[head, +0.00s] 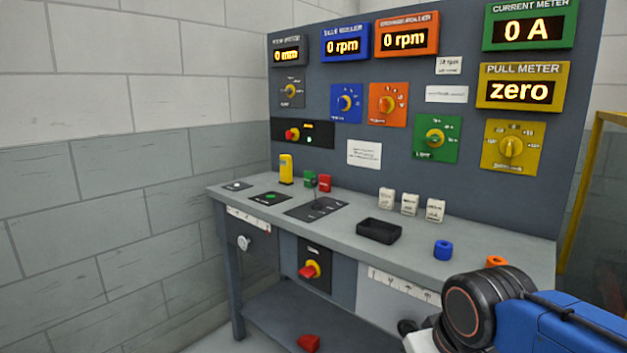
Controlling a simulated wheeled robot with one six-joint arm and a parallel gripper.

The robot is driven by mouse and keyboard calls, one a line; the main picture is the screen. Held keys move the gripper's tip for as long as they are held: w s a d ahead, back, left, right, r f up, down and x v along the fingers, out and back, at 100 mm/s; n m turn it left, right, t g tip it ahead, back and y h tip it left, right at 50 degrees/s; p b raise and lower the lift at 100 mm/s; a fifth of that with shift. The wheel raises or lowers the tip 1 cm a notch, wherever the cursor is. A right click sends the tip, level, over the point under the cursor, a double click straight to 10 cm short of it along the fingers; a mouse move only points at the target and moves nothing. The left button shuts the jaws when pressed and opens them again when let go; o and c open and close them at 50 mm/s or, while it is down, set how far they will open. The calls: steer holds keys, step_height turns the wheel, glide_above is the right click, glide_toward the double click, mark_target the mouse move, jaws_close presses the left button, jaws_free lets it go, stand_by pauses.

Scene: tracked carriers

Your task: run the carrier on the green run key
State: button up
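On the bench top (507,255), toward its left end, a black plate (258,201) carries a small green key or button (270,197). A green block (309,180) stands farther back beside a red block (324,183). The labels on both are too small to read, so I cannot tell which is the run key. I cannot make out a tracked carrier. Part of my blue arm shows at the lower right; the fingers of my gripper are not in view.
A black lever plate (316,208), yellow post (286,169), black tray (379,231), several white blocks, a blue ring (443,250) and an orange ring (496,261) are on the bench. Behind rises a panel (395,60) of meters and knobs; all four readable numeric displays show 0, the pull meter (521,91) "zero".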

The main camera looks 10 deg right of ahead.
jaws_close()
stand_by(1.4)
